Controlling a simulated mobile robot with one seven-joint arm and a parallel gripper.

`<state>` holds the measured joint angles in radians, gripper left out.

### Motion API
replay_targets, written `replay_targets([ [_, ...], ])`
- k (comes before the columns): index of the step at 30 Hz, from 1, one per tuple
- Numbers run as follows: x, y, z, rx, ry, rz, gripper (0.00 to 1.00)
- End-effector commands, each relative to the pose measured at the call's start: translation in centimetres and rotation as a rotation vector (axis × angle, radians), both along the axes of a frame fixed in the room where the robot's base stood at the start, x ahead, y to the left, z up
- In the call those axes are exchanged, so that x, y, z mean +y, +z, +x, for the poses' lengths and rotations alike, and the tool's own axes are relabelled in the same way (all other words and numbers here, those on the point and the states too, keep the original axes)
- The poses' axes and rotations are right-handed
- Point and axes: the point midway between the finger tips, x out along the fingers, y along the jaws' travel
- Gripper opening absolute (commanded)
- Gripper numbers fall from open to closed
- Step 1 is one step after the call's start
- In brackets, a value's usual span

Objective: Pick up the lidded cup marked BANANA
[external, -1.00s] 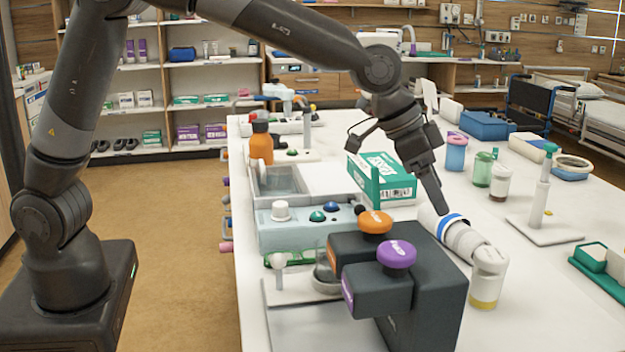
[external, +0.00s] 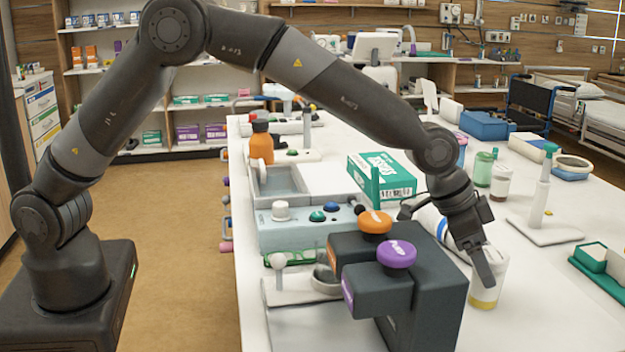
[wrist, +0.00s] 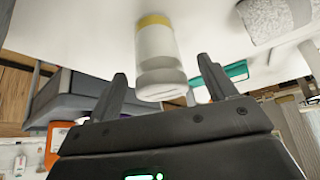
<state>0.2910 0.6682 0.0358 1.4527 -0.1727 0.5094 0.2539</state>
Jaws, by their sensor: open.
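A white lidded cup (external: 490,282) with a yellow band near its base stands upright on the table, right of the dark block with knobs. I cannot read BANANA on it in either view. My gripper (external: 482,266) is over it, its lower end partly covering the cup. In the wrist view the cup (wrist: 158,55) appears upside down, ahead of and between the two spread fingers of my gripper (wrist: 165,86). The fingers are open, and no grip on the cup shows. Other cups with green (external: 483,170) and dark red (external: 500,182) colouring stand farther back.
The dark block with orange (external: 375,222) and purple (external: 397,254) knobs stands close on the left. A white cylinder with a blue band (external: 432,225) lies behind the cup, partly hidden by my arm. Table space to the cup's right is clear.

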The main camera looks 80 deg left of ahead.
Motion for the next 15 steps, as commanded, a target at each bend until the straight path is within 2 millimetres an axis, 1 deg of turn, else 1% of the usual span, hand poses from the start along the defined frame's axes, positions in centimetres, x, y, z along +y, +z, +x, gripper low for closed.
replay_targets([
  [1,-0.3,-0.9,0.3,0.002,-0.001,0.001,0.77],
  [3,-0.6,-1.9,0.7,0.002,0.000,0.001,0.77],
  [6,-0.7,-2.8,1.3,0.001,0.001,0.000,0.77],
  [10,-0.8,-3.3,1.6,0.001,0.001,0.000,0.77],
  [15,-0.9,-3.4,1.6,0.000,0.001,0.000,0.77],
])
